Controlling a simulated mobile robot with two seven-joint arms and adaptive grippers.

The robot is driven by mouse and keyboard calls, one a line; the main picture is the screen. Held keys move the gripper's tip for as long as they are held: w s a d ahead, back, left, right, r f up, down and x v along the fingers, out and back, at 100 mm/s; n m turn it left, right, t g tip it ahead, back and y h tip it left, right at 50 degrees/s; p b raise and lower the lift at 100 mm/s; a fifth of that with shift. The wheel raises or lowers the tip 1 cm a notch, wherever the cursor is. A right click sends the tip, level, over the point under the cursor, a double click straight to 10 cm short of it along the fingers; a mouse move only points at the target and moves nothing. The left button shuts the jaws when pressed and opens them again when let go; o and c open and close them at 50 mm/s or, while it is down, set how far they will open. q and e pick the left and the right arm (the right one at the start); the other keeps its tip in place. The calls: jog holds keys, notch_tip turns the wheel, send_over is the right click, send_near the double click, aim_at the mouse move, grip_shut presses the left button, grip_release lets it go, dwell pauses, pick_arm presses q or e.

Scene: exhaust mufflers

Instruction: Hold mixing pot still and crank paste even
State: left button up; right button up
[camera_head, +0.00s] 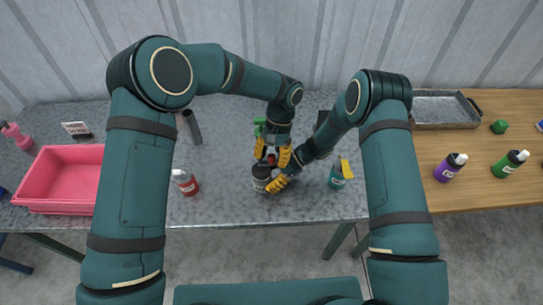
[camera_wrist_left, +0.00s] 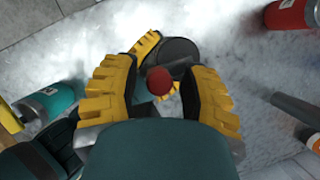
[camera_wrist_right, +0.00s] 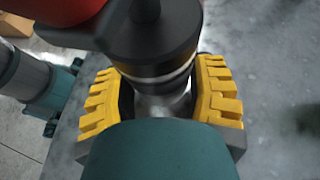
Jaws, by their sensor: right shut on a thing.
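The mixing pot (camera_head: 262,172) stands on the grey table, with a dark lid and a metallic body. In the right wrist view its lid (camera_wrist_right: 155,45) fills the top middle, and the red crank knob (camera_wrist_right: 65,15) is at upper left. My right gripper (camera_head: 276,184) is shut on the pot's body from the side; the yellow fingers sit on both sides of it. My left gripper (camera_head: 272,157) is above the pot, pointing down. In the left wrist view the red knob (camera_wrist_left: 160,82) lies between its open fingers, with gaps on both sides.
A teal bottle (camera_head: 337,176) stands close right of the pot, and a red-and-white bottle (camera_head: 185,182) stands to its left. A pink bin (camera_head: 60,178) is at far left. A metal tray (camera_head: 443,110) and purple bottle (camera_head: 450,167) are on the wooden table at right.

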aim_at(260, 177)
pick_arm(q)
grip_shut()
jog(key=m, duration=0.2)
jog(key=s+m+t+y, duration=0.1)
jog(key=m, duration=0.1)
jog(key=shift+s+a+m, duration=0.15)
jog(key=shift+m, duration=0.15)
jog(key=m, duration=0.1)
jog(key=m+t, duration=0.1)
jog(key=m, duration=0.1)
jog(key=shift+s+a+m+y, duration=0.3)
jog(key=shift+s+a+y, duration=0.05)
jog(key=shift+y, duration=0.05)
jog(key=m, duration=0.1)
jog(key=m+t, duration=0.1)
jog(key=m, duration=0.1)
jog(key=a+m+t, duration=0.1)
jog(key=m, duration=0.1)
jog(key=shift+s+a, duration=0.1)
jog(key=shift+s, duration=0.3)
jog(key=shift+a+m+t+h, duration=0.2)
jog(key=shift+m+t, duration=0.15)
jog(key=shift+m, duration=0.5)
jog(key=shift+a+m+t+h, duration=0.1)
jog(key=shift+a+m+t, duration=0.2)
jog(key=shift+m, duration=0.6)
jog(key=shift+a+m+t+h, duration=0.15)
jog(key=shift+m+t, duration=0.2)
jog(key=shift+m, duration=0.5)
